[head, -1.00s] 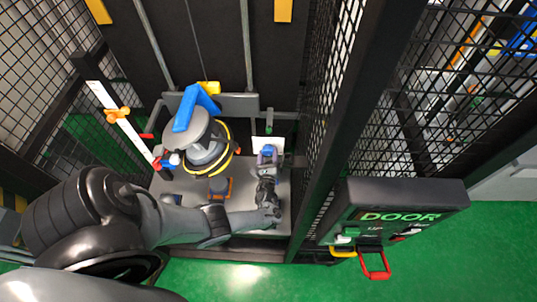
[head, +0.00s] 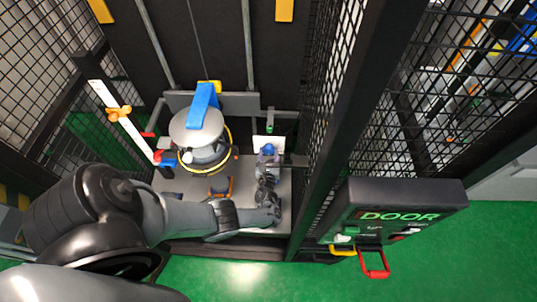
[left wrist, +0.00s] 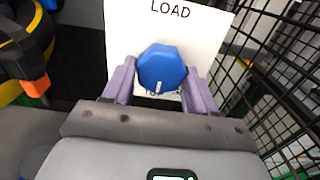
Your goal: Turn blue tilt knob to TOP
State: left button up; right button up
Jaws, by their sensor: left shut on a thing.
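The blue knob (left wrist: 161,68) sits in front of a white label plate (left wrist: 211,26) reading LOAD at its top in the left wrist view. The knob's white pointer mark faces the bottom of that view, where a second label is mostly hidden. My left gripper (left wrist: 160,88) has its two purple fingers on either side of the knob and is shut on it. In the head view the knob (head: 269,149) shows small at the cage's back right, with my left gripper (head: 267,162) at it. My right gripper is not in view.
A grey drum (head: 198,130) with a blue bar (head: 203,103) and a yellow ring stands left of the knob. A mesh wall (head: 318,110) rises close on the right. A DOOR panel (head: 400,210) with a red handle is outside it.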

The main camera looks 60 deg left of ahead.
pick_arm(q)
jog(key=shift+f, duration=0.15)
jog(key=o, duration=1)
jog(key=shift+s+d, duration=0.1)
jog(key=shift+s+d+r, duration=0.15)
jog(key=shift+d+r, duration=0.05)
jog(key=shift+d, duration=0.1)
jog(key=p+v, duration=0.2)
jog(key=v, duration=0.8)
jog(key=shift+a+f, duration=0.1)
jog(key=shift+s, duration=0.1)
